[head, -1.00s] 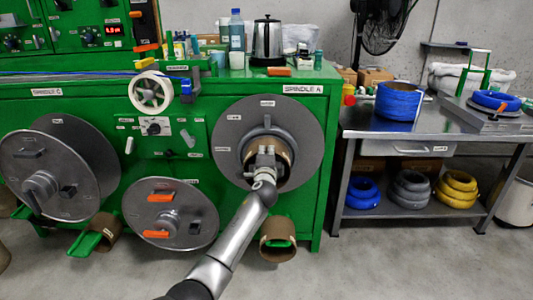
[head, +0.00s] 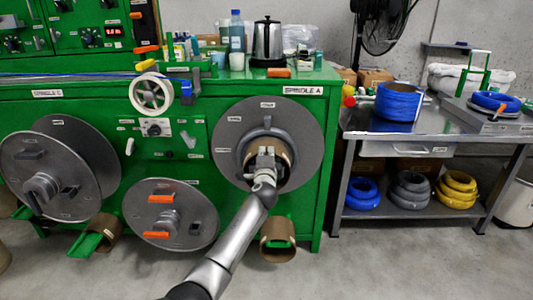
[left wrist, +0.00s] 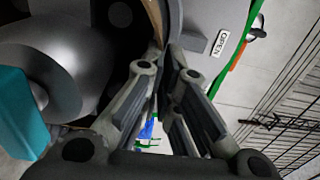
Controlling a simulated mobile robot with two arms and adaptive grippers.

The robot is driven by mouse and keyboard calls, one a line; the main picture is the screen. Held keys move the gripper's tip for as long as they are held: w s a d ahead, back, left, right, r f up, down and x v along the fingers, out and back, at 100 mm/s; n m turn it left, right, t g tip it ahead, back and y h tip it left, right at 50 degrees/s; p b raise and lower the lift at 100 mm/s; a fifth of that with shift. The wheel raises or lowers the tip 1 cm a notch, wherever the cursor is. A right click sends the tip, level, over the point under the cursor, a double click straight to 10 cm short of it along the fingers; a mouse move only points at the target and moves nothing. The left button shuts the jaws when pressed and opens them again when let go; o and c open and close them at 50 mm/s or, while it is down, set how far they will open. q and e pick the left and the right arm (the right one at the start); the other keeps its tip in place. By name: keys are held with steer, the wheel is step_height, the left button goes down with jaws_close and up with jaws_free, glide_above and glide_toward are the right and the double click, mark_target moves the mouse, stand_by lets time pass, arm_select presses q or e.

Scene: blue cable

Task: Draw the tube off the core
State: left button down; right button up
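The brown cardboard tube (head: 284,172) sits around the core on the spindle in front of the grey flange marked SPINDLE A (head: 305,125). My left gripper (head: 266,157) is at the tube's front end. In the left wrist view the fingertips (left wrist: 166,50) are close together, with the tan edge of the tube (left wrist: 155,18) running in between them, so it looks shut on the tube's wall. The grey rounded spindle core (left wrist: 60,60) fills the left of that view. The gripper hides part of the tube and core. My right gripper is not in view.
Another brown tube (head: 265,247) hangs on a green holder below. A steel table (head: 400,150) with blue, grey and yellow coils stands to the right. The floor in front is clear.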

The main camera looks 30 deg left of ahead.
arm_select(q)
steer(key=shift+s+d, duration=0.15)
steer(key=shift+s, duration=0.1)
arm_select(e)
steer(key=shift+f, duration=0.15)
arm_select(q)
steer(key=shift+s+d+p, duration=0.2)
steer(key=shift+s+p, duration=0.15)
steer(key=shift+p, duration=0.1)
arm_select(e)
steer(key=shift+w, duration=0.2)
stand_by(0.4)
arm_select(q)
steer(key=shift+s+d, duration=0.1)
